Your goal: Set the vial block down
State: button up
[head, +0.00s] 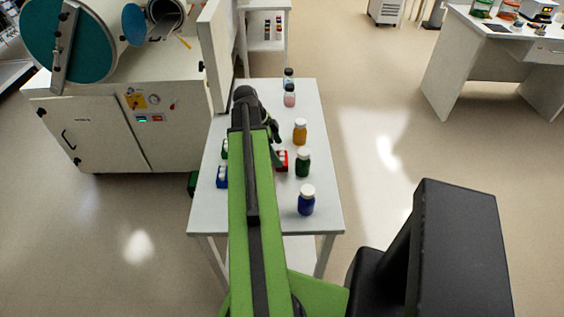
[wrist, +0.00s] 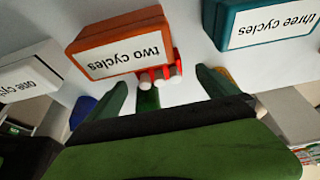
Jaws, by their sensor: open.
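A red vial block (head: 282,160) with white caps is on the white table, just right of my arm in the head view. In the wrist view the red block (wrist: 178,67) is beside the near edge of an orange box labelled "two cycles" (wrist: 117,45). My gripper (wrist: 161,79) is open, with a green finger to either side of the block in the picture. Whether the fingers touch it, I cannot tell. My arm hides part of the table in the head view. A blue block (head: 222,178) and a green block (head: 224,148) stand left of my arm.
The wrist view shows a teal "three cycles" box (wrist: 265,24) and a white box (wrist: 28,72). Open floor lies right of the table.

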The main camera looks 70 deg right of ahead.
aim_at(281, 158)
jog(key=b+x, duration=0.4)
jog(key=x, duration=0.1)
jog(key=shift+w+a+f, duration=0.1)
jog(key=shift+w+f, duration=0.05)
jog(key=shift+r, duration=0.2)
jog(key=c, duration=1.9)
notch_tip(281, 158, up, 10)
jog(key=p, duration=1)
jog(key=shift+r, duration=0.1)
